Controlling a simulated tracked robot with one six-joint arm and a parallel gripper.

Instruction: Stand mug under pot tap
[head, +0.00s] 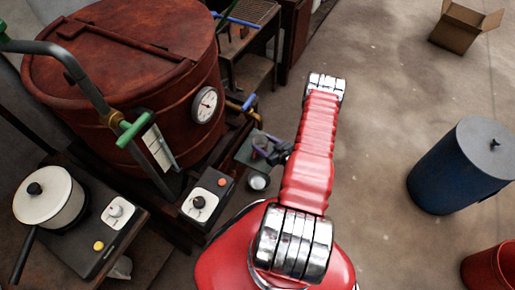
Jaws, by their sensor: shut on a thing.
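My gripper (273,150) is small and dark in the head view, at the end of my red arm, beside the low dark stand right of the rust-red vat. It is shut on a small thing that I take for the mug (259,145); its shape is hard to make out. The rust-red lidded vat, the big pot (150,75), carries a round dial. A tap with a blue handle (249,102) sticks out low on its right side, above and left of my gripper in the picture. I cannot tell the gap between mug and tap.
A small grey round thing (258,182) sits just below the gripper. A control box (207,197) with knobs stands left of it. A white lidded pot (48,198) is at far left. A blue drum (452,170), a red bin (490,268) and an open carton (461,30) stand right; floor between is clear.

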